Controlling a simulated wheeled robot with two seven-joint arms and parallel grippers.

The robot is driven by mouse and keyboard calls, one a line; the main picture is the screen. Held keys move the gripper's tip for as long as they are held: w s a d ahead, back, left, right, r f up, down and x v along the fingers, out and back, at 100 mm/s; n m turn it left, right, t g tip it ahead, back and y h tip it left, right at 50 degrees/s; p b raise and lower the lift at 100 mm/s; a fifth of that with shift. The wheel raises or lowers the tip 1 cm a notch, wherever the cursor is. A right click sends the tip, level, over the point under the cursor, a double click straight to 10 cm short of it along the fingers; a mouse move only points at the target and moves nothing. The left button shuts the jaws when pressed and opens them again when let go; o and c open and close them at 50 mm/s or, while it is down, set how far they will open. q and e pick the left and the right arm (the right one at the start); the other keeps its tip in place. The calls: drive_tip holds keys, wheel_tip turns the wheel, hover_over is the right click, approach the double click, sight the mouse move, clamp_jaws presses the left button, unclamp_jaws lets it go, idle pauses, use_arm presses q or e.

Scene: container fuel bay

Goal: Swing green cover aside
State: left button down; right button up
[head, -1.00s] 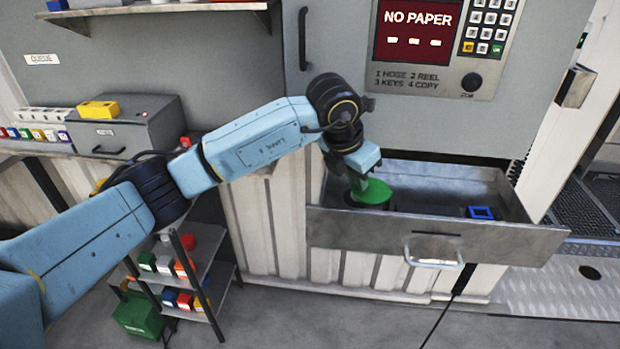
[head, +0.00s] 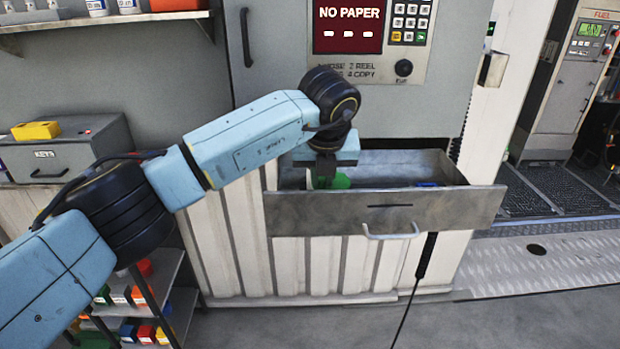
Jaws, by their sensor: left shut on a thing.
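The green cover (head: 340,181) is in the open grey drawer (head: 385,212), near its left end. Only a small part of it shows above the drawer's front wall. My left gripper (head: 325,178) reaches down into the drawer from above and is shut on the green cover. Its fingertips are mostly hidden by the drawer front and the wrist. My right gripper is not in view.
A blue item (head: 427,184) lies in the drawer's right part. The panel (head: 372,30) above reads NO PAPER. A shelf rack (head: 150,310) with coloured boxes stands at lower left. A fuel machine (head: 585,60) stands at far right.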

use_arm(q)
drive_tip(key=shift+d, duration=0.1)
idle(0.4)
drive_tip(key=c, duration=1.4)
unclamp_jaws()
drive_tip(key=shift+s, duration=0.1)
drive_tip(key=b+v, duration=0.1)
drive_tip(key=v, duration=1.2)
drive_tip(key=shift+r, duration=0.25)
